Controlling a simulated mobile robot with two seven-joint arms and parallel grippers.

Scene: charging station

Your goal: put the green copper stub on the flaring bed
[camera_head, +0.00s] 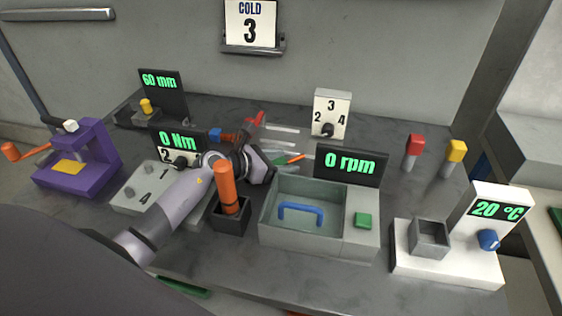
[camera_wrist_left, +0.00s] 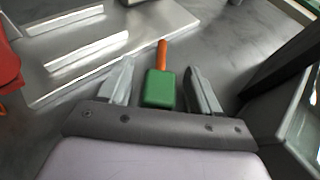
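The green copper stub shows in the left wrist view as a green block (camera_wrist_left: 160,89) with a copper-orange rod (camera_wrist_left: 162,54) pointing away. In the head view its rod (camera_head: 296,158) shows just right of my left gripper (camera_head: 268,170). In the wrist view my left gripper (camera_wrist_left: 160,88) is open, with a finger on each side of the green block and gaps visible. I cannot tell how far down the fingers reach. A purple press (camera_head: 100,150) with a yellow pad (camera_head: 69,167) and orange crank stands at the far left; I take it for the flaring bed. My right gripper is not in view.
A grey plate with pale strips (camera_wrist_left: 150,14) lies beside the stub. A grey basin (camera_head: 270,225) with a blue handle and an rpm display (camera_head: 350,165) stand close by. A black holder (camera_head: 231,218) with an orange-handled tool and a torque unit (camera_head: 140,198) lie left of it.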

